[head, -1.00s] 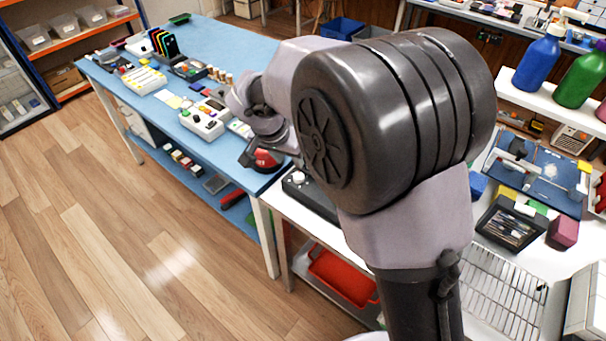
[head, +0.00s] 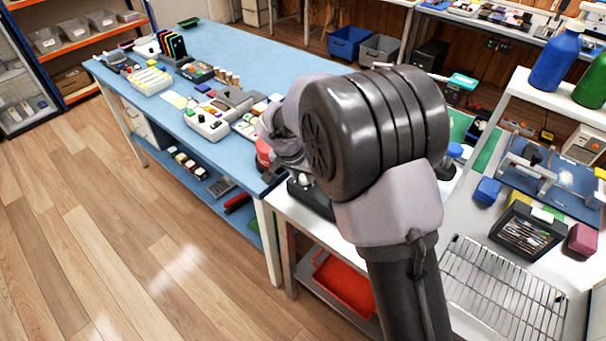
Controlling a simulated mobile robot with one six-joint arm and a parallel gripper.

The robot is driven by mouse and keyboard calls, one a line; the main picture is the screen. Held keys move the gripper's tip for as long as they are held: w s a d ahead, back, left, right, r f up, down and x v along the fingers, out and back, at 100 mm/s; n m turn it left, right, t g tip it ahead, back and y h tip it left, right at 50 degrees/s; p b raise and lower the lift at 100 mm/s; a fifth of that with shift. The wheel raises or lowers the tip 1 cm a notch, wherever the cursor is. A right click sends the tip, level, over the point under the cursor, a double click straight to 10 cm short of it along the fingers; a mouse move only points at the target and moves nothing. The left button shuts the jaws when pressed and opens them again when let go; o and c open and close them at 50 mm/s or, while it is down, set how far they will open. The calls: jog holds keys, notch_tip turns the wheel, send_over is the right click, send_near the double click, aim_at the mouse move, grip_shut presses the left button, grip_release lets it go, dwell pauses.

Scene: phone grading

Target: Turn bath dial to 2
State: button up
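A dark box with a pale round knob (head: 304,181) on top stands at the left end of the white bench, partly behind my arm. It may be the bath with its dial, but no label or number can be read, so the setting cannot be told. My arm fills the middle of the head view. Its wrist part reaches over the corner where the blue table and the white bench meet, close above and behind the dark box.
The blue table (head: 230,50) holds several small devices and parts. The white bench carries a wire rack (head: 505,290), a dark box of tools (head: 528,232) and a blue block (head: 487,190). A red tray (head: 345,282) is below. The wooden floor at left is clear.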

jog(key=shift+w+f+m+b, duration=0.1)
jog(key=shift+f+m+b, duration=0.1)
jog(key=shift+m+b, duration=0.5)
grip_shut()
jog(key=shift+r+h, duration=0.15)
jog(key=shift+h, duration=0.15)
jog(key=o, duration=0.8)
grip_release()
jog(key=shift+g, duration=0.3)
jog(key=p+v, duration=0.6)
jog(key=v, duration=1.1)
jog(key=shift+s+r+p, duration=0.25)
jog(key=shift+s+p, duration=0.05)
